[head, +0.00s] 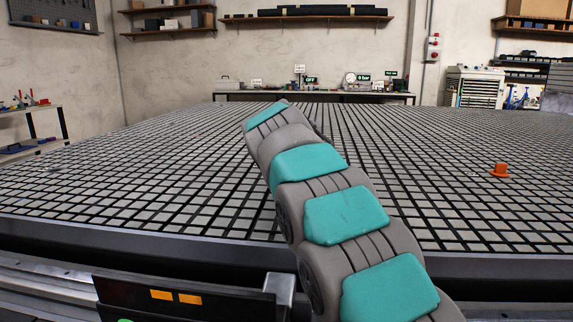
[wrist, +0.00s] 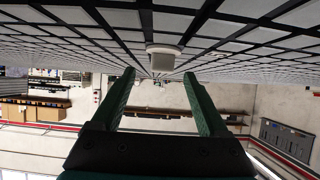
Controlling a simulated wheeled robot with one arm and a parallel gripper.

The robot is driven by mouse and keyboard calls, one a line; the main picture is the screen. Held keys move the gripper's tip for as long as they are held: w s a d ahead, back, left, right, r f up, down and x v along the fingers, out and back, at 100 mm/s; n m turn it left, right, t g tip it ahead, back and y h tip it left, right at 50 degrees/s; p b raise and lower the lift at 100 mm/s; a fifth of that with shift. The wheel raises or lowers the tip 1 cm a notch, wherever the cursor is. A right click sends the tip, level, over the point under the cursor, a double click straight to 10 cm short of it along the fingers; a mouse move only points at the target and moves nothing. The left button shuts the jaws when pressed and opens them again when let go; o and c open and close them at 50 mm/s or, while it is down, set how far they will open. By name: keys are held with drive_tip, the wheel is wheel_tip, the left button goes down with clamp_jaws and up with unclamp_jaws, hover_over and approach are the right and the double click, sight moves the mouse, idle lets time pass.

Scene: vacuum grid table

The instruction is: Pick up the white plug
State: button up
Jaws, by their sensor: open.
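The plug appears a short way past the fingertips; I cannot tell the exact gap. In the head view my arm reaches forward over the table and hides the gripper, and I cannot make out the plug there.
An orange plug-like piece (head: 500,170) stands on the table at the right in the head view. Most of the slotted table top around is clear. A low bench (head: 313,96) with small instruments stands against the back wall, with shelves above.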

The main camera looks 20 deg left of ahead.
drive_tip(key=x, duration=0.2)
drive_tip(key=p+x, duration=0.1)
drive_tip(key=shift+w+a+f, duration=0.1)
drive_tip(key=shift+w+a, duration=0.2)
drive_tip(key=shift+a, duration=0.05)
drive_tip(key=shift+w+f, duration=0.2)
drive_tip(key=shift+w, duration=0.3)
clamp_jaws()
